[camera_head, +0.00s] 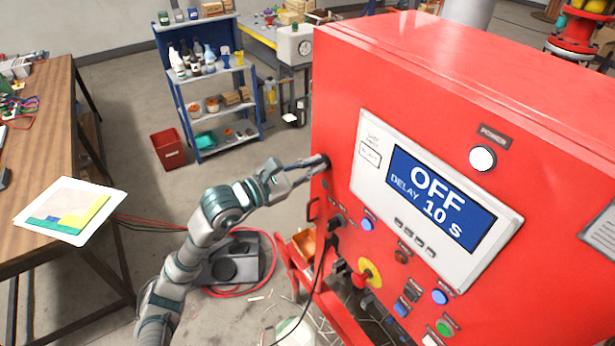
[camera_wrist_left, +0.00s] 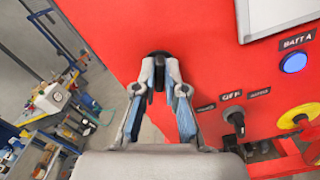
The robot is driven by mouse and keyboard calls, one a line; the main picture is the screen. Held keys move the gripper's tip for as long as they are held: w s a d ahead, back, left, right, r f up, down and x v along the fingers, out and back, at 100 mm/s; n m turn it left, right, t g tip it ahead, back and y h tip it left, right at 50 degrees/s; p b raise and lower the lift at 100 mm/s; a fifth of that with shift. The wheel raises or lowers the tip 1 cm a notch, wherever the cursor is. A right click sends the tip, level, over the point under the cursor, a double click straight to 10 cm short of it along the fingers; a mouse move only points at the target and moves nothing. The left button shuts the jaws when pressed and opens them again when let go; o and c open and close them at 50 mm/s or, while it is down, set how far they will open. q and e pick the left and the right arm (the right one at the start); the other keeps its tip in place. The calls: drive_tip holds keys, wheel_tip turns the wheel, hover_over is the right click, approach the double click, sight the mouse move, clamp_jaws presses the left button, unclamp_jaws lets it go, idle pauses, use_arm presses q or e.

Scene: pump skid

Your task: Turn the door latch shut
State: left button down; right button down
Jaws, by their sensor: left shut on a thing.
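The red pump cabinet (camera_head: 450,90) fills the right of the head view. A small dark door latch (camera_head: 326,161) sits near its left front edge. My left gripper (camera_head: 310,167) reaches it from the left. In the left wrist view the fingers (camera_wrist_left: 160,88) are closed around the dark latch (camera_wrist_left: 158,62), which stands upright between the fingertips. The fingers hide part of the latch. My right gripper is in neither view.
The cabinet face carries a screen (camera_head: 436,196) reading OFF, a white power lamp (camera_head: 482,158) and a yellow-and-red knob (camera_head: 370,272). A black rotary switch (camera_wrist_left: 234,119) is right of the gripper. A wooden table (camera_head: 38,140) stands left.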

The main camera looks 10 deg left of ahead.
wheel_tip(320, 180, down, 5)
drive_tip(key=b, duration=0.4)
use_arm(q)
drive_tip(key=shift+w+f+m+b, duration=0.15)
drive_tip(key=shift+m+b, duration=1.55)
drive_tip(key=shift+m, duration=1.45)
drive_tip(key=shift+s+f+m+b, duration=0.1)
drive_tip(key=shift+m+b, duration=1.6)
drive_tip(key=shift+m, duration=1.45)
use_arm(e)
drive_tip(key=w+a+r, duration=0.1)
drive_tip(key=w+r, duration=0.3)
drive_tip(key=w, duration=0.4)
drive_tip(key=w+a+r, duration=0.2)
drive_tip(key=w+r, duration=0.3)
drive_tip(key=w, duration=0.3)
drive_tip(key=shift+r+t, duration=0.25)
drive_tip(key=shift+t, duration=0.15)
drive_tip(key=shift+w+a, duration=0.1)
use_arm(q)
drive_tip(key=c, duration=1.4)
unclamp_jaws()
drive_tip(key=shift+w+d, duration=0.1)
drive_tip(key=shift+c, duration=0.2)
drive_tip(key=shift+o, duration=1)
drive_tip(key=shift+w, duration=0.15)
drive_tip(key=shift+d+f, duration=0.1)
